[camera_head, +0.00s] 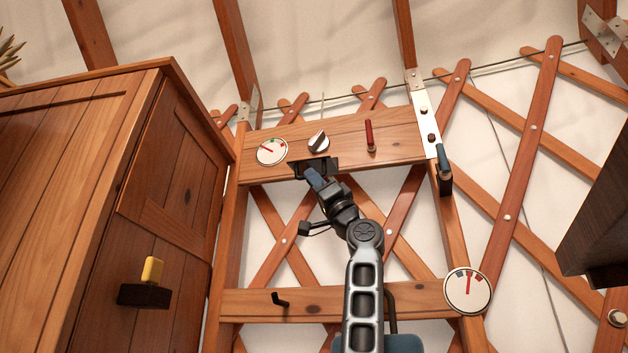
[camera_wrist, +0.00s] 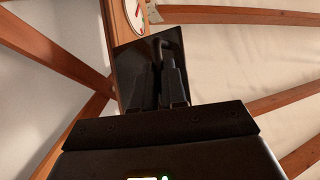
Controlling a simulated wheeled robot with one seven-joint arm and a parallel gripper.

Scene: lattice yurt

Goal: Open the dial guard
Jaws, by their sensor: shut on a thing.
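The dial (camera_head: 318,141) is a round knob with a light and dark face on the wooden board. It shows uncovered in the head view. The dial guard (camera_head: 326,164) is a dark flat flap just below the dial, seen nearly edge-on and standing out from the board. In the wrist view the guard (camera_wrist: 130,66) is a dark tilted panel with a dark handle near its upper right. My gripper (camera_head: 312,177) is at the guard's lower front. In the wrist view my gripper's fingers (camera_wrist: 165,82) are closed on the handle; the exact contact is dark.
On the same board are a white gauge (camera_head: 271,151) left and a red lever (camera_head: 369,136) right. A blue-handled lever (camera_head: 442,158) is on the right post. Another gauge (camera_head: 468,290) and a black hook (camera_head: 280,300) are lower. A wooden cabinet (camera_head: 140,215) stands close on the left.

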